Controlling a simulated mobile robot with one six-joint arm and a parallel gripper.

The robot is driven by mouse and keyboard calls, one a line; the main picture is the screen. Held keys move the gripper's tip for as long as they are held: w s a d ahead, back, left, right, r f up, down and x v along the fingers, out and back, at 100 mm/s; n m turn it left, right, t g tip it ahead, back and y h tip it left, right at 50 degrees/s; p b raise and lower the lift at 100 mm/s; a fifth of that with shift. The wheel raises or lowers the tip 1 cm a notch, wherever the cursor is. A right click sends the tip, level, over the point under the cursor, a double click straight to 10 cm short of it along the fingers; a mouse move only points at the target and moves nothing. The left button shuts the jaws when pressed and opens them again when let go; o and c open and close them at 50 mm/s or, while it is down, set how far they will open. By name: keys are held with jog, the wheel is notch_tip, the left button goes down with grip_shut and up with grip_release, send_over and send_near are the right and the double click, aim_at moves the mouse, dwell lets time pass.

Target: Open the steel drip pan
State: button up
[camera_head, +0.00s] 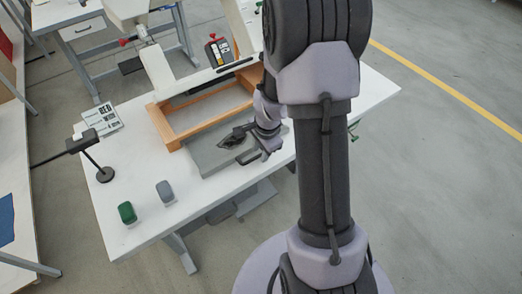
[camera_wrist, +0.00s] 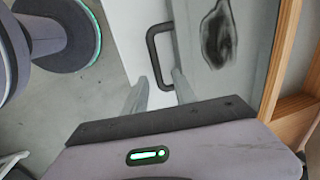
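The steel drip pan (camera_head: 203,152) is a flat grey piece on the white table, against the front of a wooden frame. A dark stain on it shows in the wrist view (camera_wrist: 219,38). Its black D-shaped handle (camera_wrist: 153,50) is on the pan's edge facing the table's front. My gripper (camera_head: 255,156) is over the right part of the pan in the head view. In the wrist view my gripper (camera_wrist: 160,82) has its two fingers apart, with the handle's near end between the tips in the picture. I cannot tell whether they touch it.
The wooden frame (camera_head: 170,128) lies behind the pan, under the white press. Green (camera_head: 127,213) and grey (camera_head: 165,192) blocks stand at the table's front left. Floor is open before the table.

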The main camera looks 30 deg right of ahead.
jog(key=s+r+p, duration=0.3)
jog(key=r+p, duration=0.4)
jog(key=r, duration=1)
